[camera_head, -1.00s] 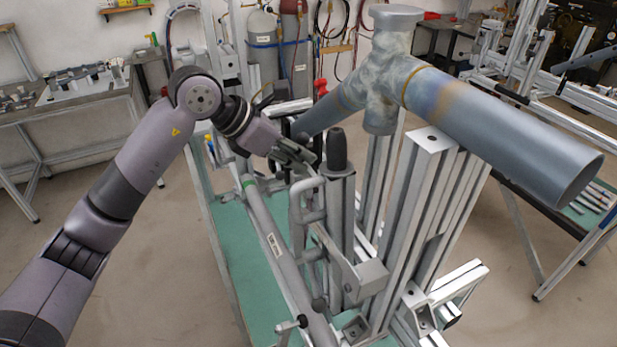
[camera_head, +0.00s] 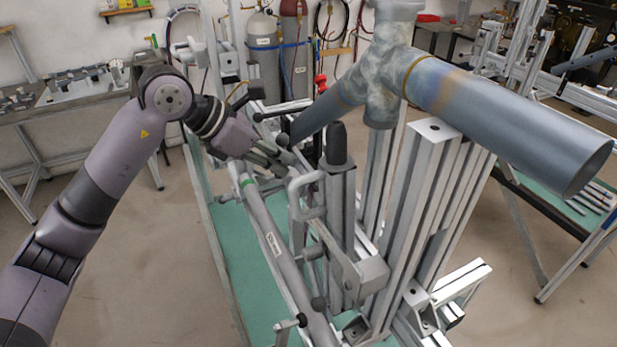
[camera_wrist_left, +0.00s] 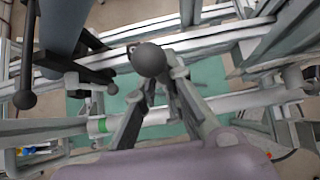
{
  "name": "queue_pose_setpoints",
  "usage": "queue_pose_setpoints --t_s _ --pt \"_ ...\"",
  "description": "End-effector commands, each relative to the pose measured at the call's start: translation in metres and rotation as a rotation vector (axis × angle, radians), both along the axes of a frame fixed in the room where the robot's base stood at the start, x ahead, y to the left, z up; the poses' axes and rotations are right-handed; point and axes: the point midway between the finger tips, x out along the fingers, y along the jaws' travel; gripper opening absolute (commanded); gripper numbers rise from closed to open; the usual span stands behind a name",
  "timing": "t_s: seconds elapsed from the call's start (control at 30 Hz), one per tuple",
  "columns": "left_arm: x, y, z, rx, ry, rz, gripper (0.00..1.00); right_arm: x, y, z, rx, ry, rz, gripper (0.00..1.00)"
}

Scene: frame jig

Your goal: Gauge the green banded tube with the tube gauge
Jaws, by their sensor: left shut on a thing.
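The green banded tube (camera_head: 268,232) is a long grey tube lying slanted in the jig, with its green band (camera_head: 247,183) near its far end. In the left wrist view the tube (camera_wrist_left: 220,106) runs across the picture behind the fingers, its band at left. My left gripper (camera_head: 277,164) is above and beside the tube near the banded end. It is shut on a grey piece with a round dark knob (camera_wrist_left: 150,60), which looks like the tube gauge; its far parts are partly hidden. I cannot tell whether it touches the tube. My right gripper is not in view.
Upright metal profiles (camera_head: 425,200), a dark-topped clamp post (camera_head: 337,145) and clamp handles crowd the right of the tube. A large branched pipe (camera_head: 500,110) stands above them. The green table top (camera_head: 235,255) is bare left of the tube.

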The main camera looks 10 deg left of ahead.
Motion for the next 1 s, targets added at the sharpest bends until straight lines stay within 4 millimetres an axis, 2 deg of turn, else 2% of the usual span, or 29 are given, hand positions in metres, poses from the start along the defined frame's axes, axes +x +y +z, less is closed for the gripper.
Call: queue_pose_setpoints --t_s 0.1,0.43,0.8,1.0 --pt "-0.002 0.006 -0.002 0.005 0.002 0.004 0.0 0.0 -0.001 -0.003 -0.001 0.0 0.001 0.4" --pt "-0.003 0.006 -0.003 0.004 0.004 0.003 0.0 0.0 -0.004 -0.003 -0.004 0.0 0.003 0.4" --pt "-0.014 0.021 -0.012 0.005 0.007 0.002 0.0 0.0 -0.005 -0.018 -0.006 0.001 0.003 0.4" --pt "-0.015 0.022 -0.011 0.005 0.007 0.001 0.0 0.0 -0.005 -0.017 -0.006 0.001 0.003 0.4"
